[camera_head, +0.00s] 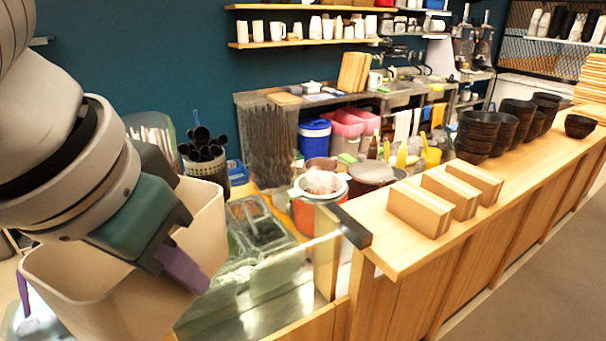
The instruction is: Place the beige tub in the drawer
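The large beige tub (209,222) is close to the camera at the lower left, with its open top partly showing. My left gripper (184,272), a dark green body with a purple finger, reaches down over the tub and covers part of it. Only one finger shows clearly, overlapping the tub's side; I cannot tell whether it grips the wall. The tub's base is cut off by the frame edge. No drawer can be made out. My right gripper is not in view.
A wooden counter (380,236) runs to the right with wooden blocks (420,208) and stacked dark bowls (478,135). A glass-fronted topping station (285,285) stands right of the tub. A container of black-handled utensils (205,165) is behind it.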

